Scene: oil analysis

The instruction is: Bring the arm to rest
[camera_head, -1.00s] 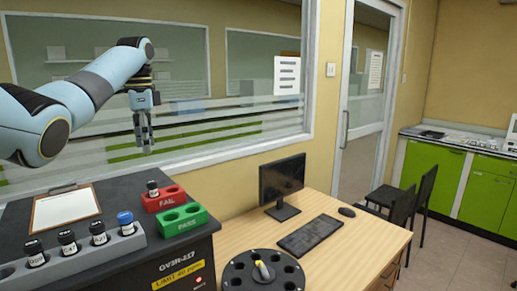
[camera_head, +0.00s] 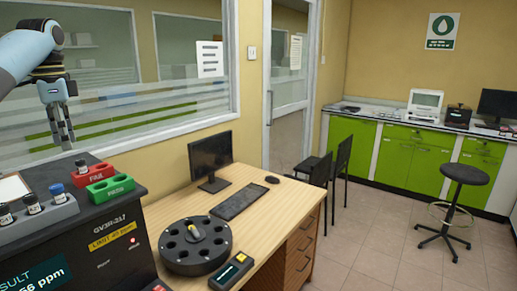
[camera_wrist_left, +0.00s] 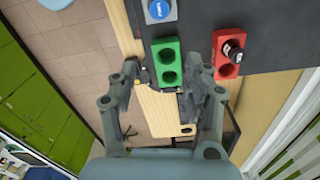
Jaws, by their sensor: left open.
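My left gripper (camera_head: 64,136) hangs in the air at the left of the head view, pointing down, above and behind the dark analyser. In the left wrist view its two fingers (camera_wrist_left: 160,88) are apart with nothing between them. Beyond them lie the green PASS block (camera_wrist_left: 168,62) with empty holes and the red FAIL block (camera_wrist_left: 227,52), which holds a black-capped vial (camera_wrist_left: 234,50). In the head view the red block (camera_head: 97,173) and green block (camera_head: 112,189) sit on the analyser top. My right gripper is not in view.
The wooden desk (camera_head: 275,205) carries a monitor (camera_head: 209,158), keyboard (camera_head: 238,202) and round black carousel (camera_head: 195,246). The glass window (camera_head: 120,90) is behind the arm.

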